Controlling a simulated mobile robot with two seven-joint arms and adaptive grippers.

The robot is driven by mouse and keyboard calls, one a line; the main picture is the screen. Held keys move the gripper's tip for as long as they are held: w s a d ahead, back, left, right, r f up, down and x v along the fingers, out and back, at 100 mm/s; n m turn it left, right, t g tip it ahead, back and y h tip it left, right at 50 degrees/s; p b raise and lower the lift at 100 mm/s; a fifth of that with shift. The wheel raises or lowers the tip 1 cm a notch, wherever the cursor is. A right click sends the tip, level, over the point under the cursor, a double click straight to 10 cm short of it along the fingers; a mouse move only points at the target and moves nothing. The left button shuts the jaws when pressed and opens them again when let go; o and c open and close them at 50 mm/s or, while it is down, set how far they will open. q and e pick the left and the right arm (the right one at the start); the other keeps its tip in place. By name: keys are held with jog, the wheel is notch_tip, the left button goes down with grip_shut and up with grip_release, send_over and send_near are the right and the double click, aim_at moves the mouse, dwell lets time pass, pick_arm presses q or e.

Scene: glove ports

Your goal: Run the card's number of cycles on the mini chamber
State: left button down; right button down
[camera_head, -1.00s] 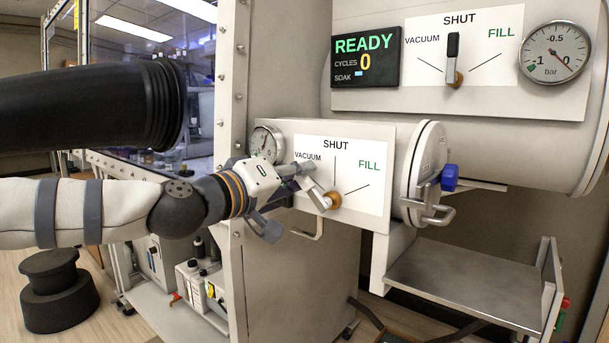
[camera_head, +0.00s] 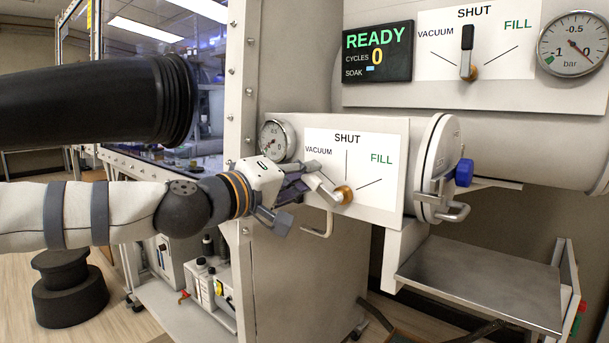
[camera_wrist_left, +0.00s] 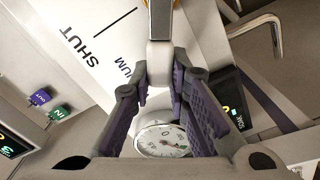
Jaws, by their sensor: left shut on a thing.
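The mini chamber's small panel (camera_head: 388,195) is marked VACUUM, SHUT and FILL. Its grey lever (camera_head: 325,189) turns on a brass hub (camera_head: 344,195) and leans up-left, to the VACUUM side. My left gripper (camera_head: 307,178) is shut on the lever's outer end; the lever also shows between its fingers in the left wrist view (camera_wrist_left: 160,45). A small round gauge (camera_head: 278,140) sits beside the panel. The display (camera_head: 377,53) reads READY, CYCLES 0, with a short SOAK bar. My right gripper and a card are not in view.
The upper panel's black lever (camera_head: 467,50) stands at SHUT, beside a large gauge (camera_head: 572,45) with its needle near 0. The round chamber door (camera_head: 436,165) has a blue knob. A metal shelf (camera_head: 480,280) is below. A black ribbed sleeve (camera_head: 100,100) juts above my left arm.

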pick_arm(q)
jog(key=c, duration=1.5)
grip_release()
jog(key=shift+f, duration=0.1)
jog(key=v, duration=1.2)
